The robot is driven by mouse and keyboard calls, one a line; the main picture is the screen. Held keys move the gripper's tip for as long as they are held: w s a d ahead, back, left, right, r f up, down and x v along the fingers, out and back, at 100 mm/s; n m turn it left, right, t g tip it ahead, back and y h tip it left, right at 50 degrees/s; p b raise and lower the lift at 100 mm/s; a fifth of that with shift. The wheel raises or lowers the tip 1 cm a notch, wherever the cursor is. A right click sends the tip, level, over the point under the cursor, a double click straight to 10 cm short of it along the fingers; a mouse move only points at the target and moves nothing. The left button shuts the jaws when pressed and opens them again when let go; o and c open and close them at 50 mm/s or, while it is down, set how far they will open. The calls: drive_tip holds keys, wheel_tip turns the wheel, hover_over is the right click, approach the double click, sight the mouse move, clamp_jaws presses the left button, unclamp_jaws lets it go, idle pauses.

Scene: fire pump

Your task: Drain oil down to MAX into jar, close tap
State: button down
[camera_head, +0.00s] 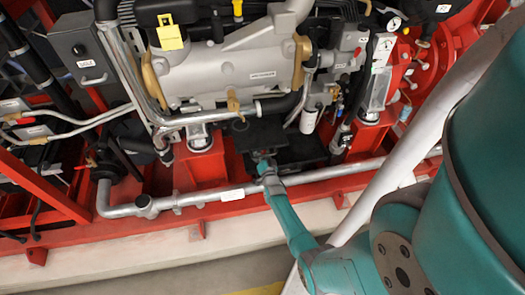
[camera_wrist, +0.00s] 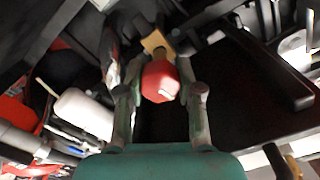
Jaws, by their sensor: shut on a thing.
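In the wrist view, my gripper (camera_wrist: 160,95) has its two fingers on either side of a red faceted knob (camera_wrist: 161,82), which looks like the tap's handle, and is shut on it. A brass-coloured piece (camera_wrist: 154,42) shows just beyond the knob. In the head view, my gripper (camera_head: 264,162) reaches in low under the grey engine block (camera_head: 225,75), in front of a dark recess; the knob is too small to make out there. I cannot make out a jar, the oil level or a MAX mark in either view.
A silver pipe (camera_head: 190,199) runs across below my arm, along the red frame (camera_head: 200,170). A white cylinder (camera_head: 308,122) hangs right of the recess; a white cylinder also shows left of my fingers in the wrist view (camera_wrist: 85,110).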

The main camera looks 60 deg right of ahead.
drive_tip(key=n, duration=0.4)
drive_tip(key=shift+n, duration=0.3)
drive_tip(key=n, duration=0.3)
drive_tip(key=shift+n, duration=0.3)
drive_tip(key=n, duration=0.3)
drive_tip(key=shift+w+n, duration=0.1)
drive_tip(key=shift+n, duration=2)
drive_tip(key=c, duration=0.7)
unclamp_jaws()
drive_tip(key=shift+c, duration=0.2)
drive_tip(key=shift+a, duration=0.1)
drive_tip(key=v, duration=1.2)
